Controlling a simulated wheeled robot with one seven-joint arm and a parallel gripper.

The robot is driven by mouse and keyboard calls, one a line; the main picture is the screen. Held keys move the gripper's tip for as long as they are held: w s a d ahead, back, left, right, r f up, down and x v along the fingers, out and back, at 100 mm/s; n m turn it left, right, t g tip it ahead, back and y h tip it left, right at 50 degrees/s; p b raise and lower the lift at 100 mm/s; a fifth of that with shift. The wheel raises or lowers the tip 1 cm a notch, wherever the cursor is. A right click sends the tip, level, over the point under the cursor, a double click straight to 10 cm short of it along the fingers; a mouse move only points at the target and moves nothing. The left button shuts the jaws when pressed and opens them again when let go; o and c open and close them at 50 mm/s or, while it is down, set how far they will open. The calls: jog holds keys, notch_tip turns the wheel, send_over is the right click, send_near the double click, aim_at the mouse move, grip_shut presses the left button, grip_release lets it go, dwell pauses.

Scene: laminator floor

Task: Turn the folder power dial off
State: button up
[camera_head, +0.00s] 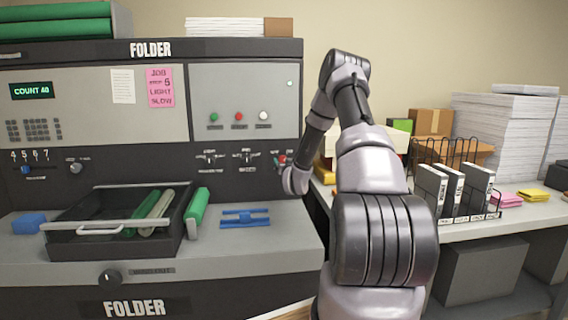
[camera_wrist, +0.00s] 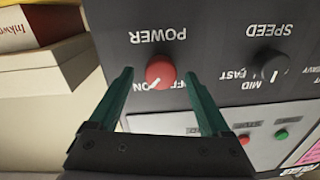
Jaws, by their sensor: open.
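The folder's red power dial (camera_wrist: 160,70) is on a dark panel, under upside-down POWER lettering in the wrist view. Its white pointer mark slants to the lower left, toward the lettering that reads ON; the other label is partly hidden by the dial. My gripper (camera_wrist: 160,75) is open, with one green finger on each side of the dial. Small gaps show between the fingers and the dial, so I see no contact. In the head view the red dial (camera_head: 282,159) is small, beside my wrist, and the fingers cannot be made out.
A black speed dial (camera_wrist: 275,67) sits right of the power dial in the wrist view. Green and red buttons (camera_head: 238,116) are on the panel above. A dark tray (camera_head: 70,240) with green rolls stands on the folder's ledge. A paper-laden table (camera_head: 470,228) is at right.

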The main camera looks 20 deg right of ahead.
jog(key=shift+w+d, duration=0.1)
jog(key=shift+w, duration=0.45)
grip_shut()
